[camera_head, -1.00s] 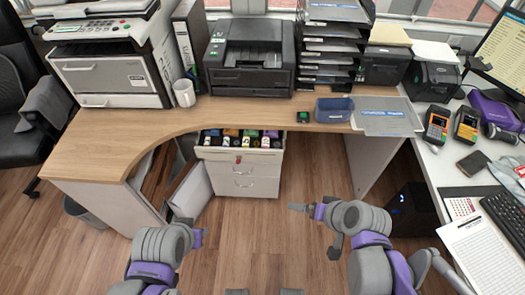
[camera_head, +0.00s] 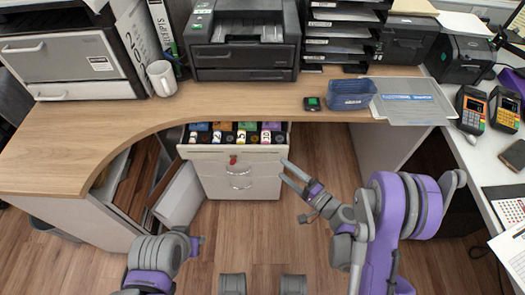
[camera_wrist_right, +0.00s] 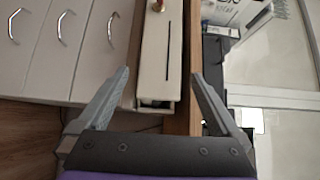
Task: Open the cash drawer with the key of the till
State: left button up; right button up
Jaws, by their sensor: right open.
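The cash drawer (camera_head: 213,149) stands pulled open under the desk, showing compartments with several coloured contents. A red-tagged key (camera_head: 233,159) is at its front; a red and gold part of the key (camera_wrist_right: 157,6) shows at the top of the right wrist view. There, the light drawer front (camera_wrist_right: 152,65) has a dark slot. My right gripper (camera_head: 284,171) is open and empty, to the right of the drawer front and apart from it. In the wrist view its fingers (camera_wrist_right: 161,73) appear either side of the front. My left gripper (camera_head: 197,243) is low left; its jaws are unclear.
A drawer cabinet (camera_head: 240,189) with handles stands below the cash drawer. Card terminals (camera_head: 471,110) are at right. Floor in front is open.

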aim_at(265, 155)
pick_arm(q)
jog(key=shift+s+r+p, duration=0.15)
jog(key=shift+r+p, duration=0.25)
jog(key=shift+r, duration=0.2)
pick_arm(e)
jog(key=x, duration=1)
jog(key=shift+w+a, duration=0.15)
jog(key=shift+a, duration=0.1)
grip_shut()
pick_arm(q)
jog(key=shift+s, duration=0.1)
